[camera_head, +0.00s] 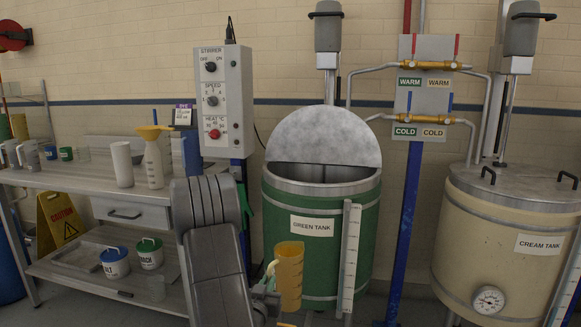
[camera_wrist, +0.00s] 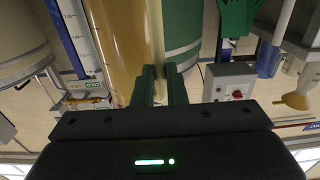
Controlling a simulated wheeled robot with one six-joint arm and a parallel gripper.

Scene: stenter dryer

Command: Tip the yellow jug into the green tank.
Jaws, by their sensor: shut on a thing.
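The yellow jug (camera_head: 290,274) is upright, in front of the lower part of the green tank, below its rim. It also shows in the wrist view (camera_wrist: 124,45), large and close. My gripper (camera_wrist: 161,72) is shut on the jug's handle, on the jug's left side in the head view. My arm partly hides the gripper there. The green tank (camera_head: 305,253) carries a "GREEN TANK" label. Its grey lid (camera_head: 325,133) is raised at the back, and the opening shows in front of it. What the jug holds cannot be told.
A white measuring scale (camera_head: 349,258) stands upright at the tank's front right. A control box (camera_head: 223,102) is at upper left. A bench (camera_head: 85,182) with jugs and a funnel bottle is at left. The cream tank (camera_head: 495,233) stands at right, closed.

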